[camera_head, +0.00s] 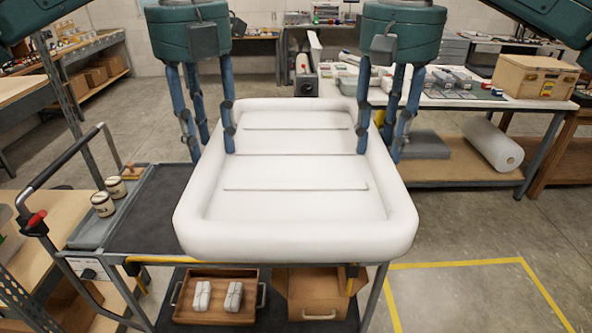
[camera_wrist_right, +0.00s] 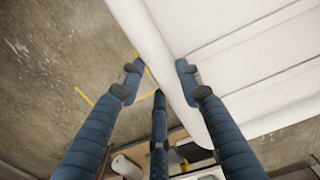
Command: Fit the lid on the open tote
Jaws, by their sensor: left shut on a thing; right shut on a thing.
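The large white lid (camera_head: 296,176), with a thick rounded rim and shallow raised panels, lies roughly level above the cart. My left gripper (camera_head: 208,142) is shut on its left rim, with fingers inside and outside the rim. My right gripper (camera_head: 380,144) is shut on its right rim in the same way. In the right wrist view, the right gripper's fingers (camera_wrist_right: 158,84) straddle the edge of the lid (camera_wrist_right: 235,50). I cannot make out the open tote; the lid hides what is directly beneath it.
A loaded table with a wooden case (camera_head: 535,77) stands behind right. Open floor lies right of the cart.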

